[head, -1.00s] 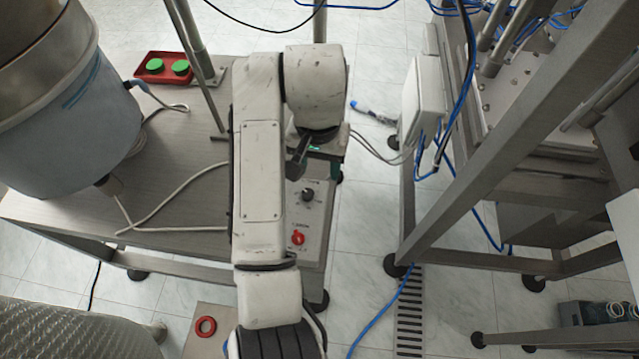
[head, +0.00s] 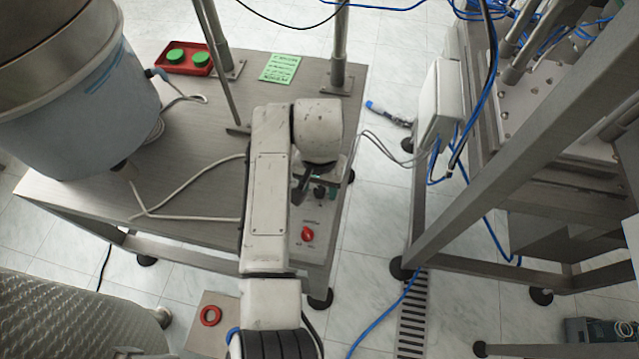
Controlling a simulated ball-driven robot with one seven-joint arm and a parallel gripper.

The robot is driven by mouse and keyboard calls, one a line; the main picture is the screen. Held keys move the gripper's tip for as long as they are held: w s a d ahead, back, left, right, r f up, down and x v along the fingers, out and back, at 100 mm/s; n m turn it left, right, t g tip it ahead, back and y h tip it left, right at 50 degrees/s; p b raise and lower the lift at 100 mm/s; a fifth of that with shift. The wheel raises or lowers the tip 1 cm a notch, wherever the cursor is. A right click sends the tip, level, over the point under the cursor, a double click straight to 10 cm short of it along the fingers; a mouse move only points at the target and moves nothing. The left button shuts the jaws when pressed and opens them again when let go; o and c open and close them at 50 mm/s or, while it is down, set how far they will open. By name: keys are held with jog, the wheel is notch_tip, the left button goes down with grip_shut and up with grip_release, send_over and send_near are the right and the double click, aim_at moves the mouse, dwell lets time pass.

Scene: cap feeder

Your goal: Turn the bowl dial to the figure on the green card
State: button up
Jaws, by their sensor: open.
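The green card (head: 280,68) lies on the far part of the metal table, in full view between the metal posts; its writing is too small to read. The control panel on the table's right side carries a red knob (head: 307,233) and, above it, a dark dial (head: 320,193), partly hidden by my gripper. I cannot tell from its lettering which is the bowl dial. My gripper (head: 299,198) points down over the panel, close to the dark dial, its jaws open; contact cannot be made out.
A large bowl feeder (head: 75,115) stands at the left of the table (head: 185,195). A grey cable (head: 190,185) crosses the tabletop. A metal frame (head: 470,185) stands on the right.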

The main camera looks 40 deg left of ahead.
jog(key=shift+c, duration=0.2)
grip_shut()
dwell(0.3)
jog(key=shift+r+n+p, duration=0.1)
jog(key=shift+n+p, duration=0.2)
jog(key=shift+p, duration=0.15)
jog(key=shift+d+r+n+p, duration=0.1)
jog(key=shift+r+n+p, duration=0.05)
jog(key=shift+n+p, duration=0.85)
jog(key=n+p, duration=0.3)
jog(key=n, duration=0.1)
jog(key=shift+w, duration=0.1)
jog(key=n+p, duration=0.2)
jog(key=n, duration=0.2)
jog(key=shift+n, duration=0.4)
jog(key=shift+f+n+p, duration=0.2)
jog(key=shift+n+p, duration=0.15)
jog(key=shift+n, duration=1.95)
